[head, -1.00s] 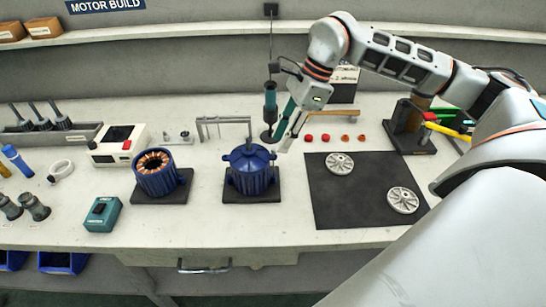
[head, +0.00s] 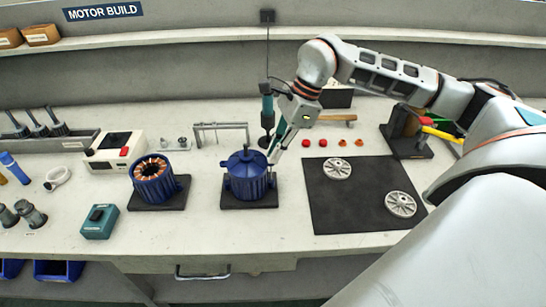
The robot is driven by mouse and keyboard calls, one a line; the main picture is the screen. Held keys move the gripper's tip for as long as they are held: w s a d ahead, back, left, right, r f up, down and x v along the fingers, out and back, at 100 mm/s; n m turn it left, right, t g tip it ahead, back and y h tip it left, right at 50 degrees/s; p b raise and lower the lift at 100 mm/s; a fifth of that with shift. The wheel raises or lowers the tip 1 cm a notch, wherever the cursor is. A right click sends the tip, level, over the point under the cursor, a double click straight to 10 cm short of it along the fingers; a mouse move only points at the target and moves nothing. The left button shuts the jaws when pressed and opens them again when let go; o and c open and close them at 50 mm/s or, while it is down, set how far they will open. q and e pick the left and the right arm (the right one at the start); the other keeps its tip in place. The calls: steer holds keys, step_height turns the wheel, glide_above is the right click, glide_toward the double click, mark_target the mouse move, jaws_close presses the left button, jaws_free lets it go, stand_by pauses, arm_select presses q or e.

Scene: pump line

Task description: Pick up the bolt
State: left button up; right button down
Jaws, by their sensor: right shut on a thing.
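My right gripper (head: 275,152) points down at the right side of the closed blue motor housing (head: 246,174), close to its lid edge. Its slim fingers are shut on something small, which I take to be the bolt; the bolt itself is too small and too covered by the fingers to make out. I cannot tell whether the fingertips touch the housing. The housing stands upright on a black base plate (head: 236,205). My left gripper is not in view.
A teal hanging screwdriver (head: 267,113) is close behind the gripper. An open motor body (head: 152,180) with copper windings stands to the left. A black mat (head: 335,217) with two metal discs lies to the right. Red and orange caps (head: 322,143) lie behind it.

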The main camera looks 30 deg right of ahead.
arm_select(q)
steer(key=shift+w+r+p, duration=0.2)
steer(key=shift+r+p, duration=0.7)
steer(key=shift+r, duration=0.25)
arm_select(e)
step_height(320, 180, up, 20)
steer(key=shift+w, duration=0.1)
